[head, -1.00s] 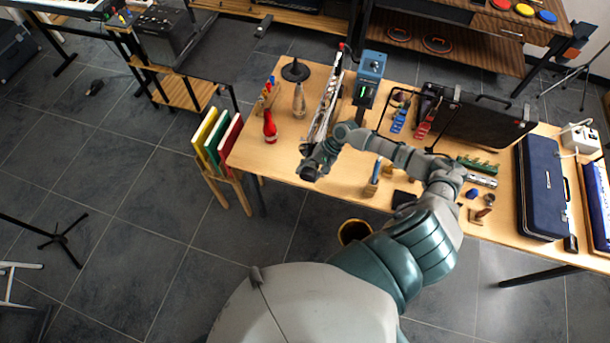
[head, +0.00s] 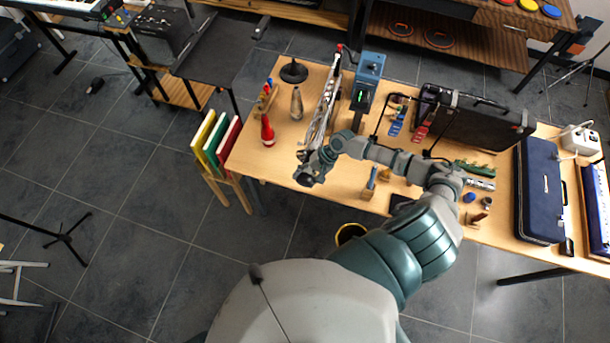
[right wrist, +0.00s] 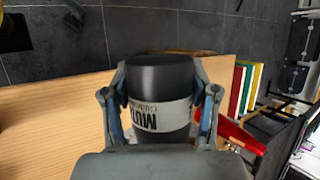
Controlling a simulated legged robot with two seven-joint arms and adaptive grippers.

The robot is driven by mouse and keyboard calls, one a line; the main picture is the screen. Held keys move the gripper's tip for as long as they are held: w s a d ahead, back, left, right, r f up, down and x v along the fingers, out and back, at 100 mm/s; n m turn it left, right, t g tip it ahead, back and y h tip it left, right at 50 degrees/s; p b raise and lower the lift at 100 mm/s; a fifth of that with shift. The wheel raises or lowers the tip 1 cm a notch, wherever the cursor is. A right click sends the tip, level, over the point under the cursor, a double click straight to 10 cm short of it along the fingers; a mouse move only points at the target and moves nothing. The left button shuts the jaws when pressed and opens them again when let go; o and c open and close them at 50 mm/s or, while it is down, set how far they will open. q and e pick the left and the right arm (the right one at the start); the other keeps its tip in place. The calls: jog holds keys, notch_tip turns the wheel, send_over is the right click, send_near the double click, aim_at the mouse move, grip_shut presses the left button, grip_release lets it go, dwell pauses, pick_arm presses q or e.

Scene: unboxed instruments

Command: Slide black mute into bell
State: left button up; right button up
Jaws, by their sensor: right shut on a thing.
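The black mute (right wrist: 160,75), with a white lettered band, fills the space between the two fingers of my right gripper (right wrist: 160,110) in the right wrist view. The fingers are shut on its sides. In the head view my right gripper (head: 312,168) holds it above the table's front edge. A silver trumpet (head: 325,108) lies just beyond, pointing away from me. Its near end, where my gripper overlaps it, is mostly hidden. I cannot make out the bell opening or whether the mute touches it. My left gripper does not show.
A red mute (head: 267,132), a silver-grey cone (head: 296,103) and a black stand base (head: 294,71) stand left of the trumpet. A blue device (head: 368,70) stands to its right. Cases (head: 541,190) fill the table's right end. Coloured books (head: 216,140) stand left of the table.

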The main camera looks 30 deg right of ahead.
jog(key=shift+s+a, duration=0.3)
jog(key=shift+s+a+f, duration=0.1)
jog(key=shift+s+a, duration=0.15)
jog(key=shift+a, duration=0.05)
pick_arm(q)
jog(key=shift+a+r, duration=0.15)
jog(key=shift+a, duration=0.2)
pick_arm(e)
jog(key=s+a, duration=0.7)
jog(key=a, duration=0.2)
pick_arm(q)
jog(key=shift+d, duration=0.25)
pick_arm(e)
jog(key=shift+s+d, duration=0.1)
jog(key=shift+d, duration=0.1)
